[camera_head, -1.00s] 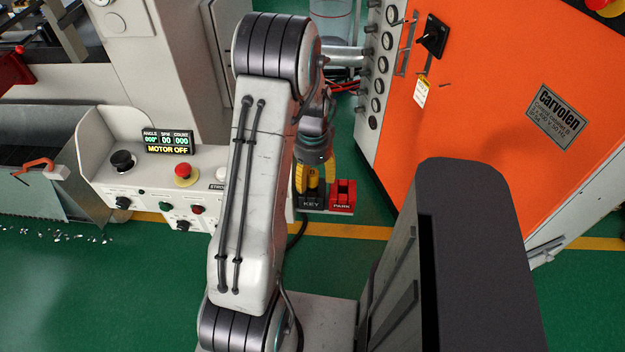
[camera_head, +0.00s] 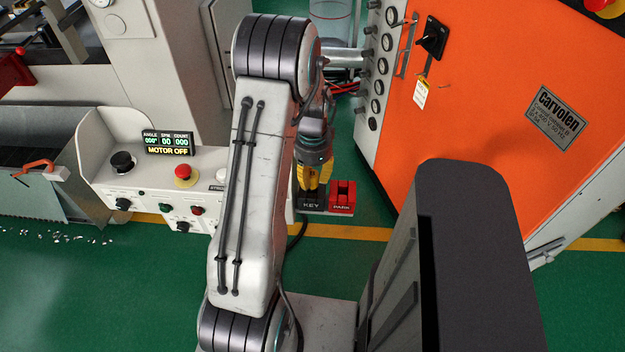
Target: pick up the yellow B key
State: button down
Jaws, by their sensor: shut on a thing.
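My gripper (camera_head: 312,186) points down over the black holder (camera_head: 311,204) marked KEY, its yellow fingers closed together just above it. The yellow B key is between or behind the fingers and cannot be told apart from them. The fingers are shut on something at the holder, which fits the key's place. Whether the key is still seated in the holder is hidden.
A red holder (camera_head: 342,198) marked PARK stands right beside the black one. The control panel (camera_head: 180,205) with a red stop button (camera_head: 185,174) is to the left. An orange cabinet (camera_head: 520,100) with a black switch (camera_head: 433,38) fills the right.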

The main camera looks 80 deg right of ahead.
jog(key=shift+r, duration=0.55)
notch_tip(320, 180, up, 3)
jog(key=shift+s+a+r, duration=0.1)
jog(key=s+a+r+p, duration=0.3)
jog(key=s+a+r, duration=0.3)
jog(key=a+r, duration=0.3)
jog(key=shift+a+r, duration=0.3)
jog(key=shift+r, duration=1.25)
jog(key=shift+f, duration=0.1)
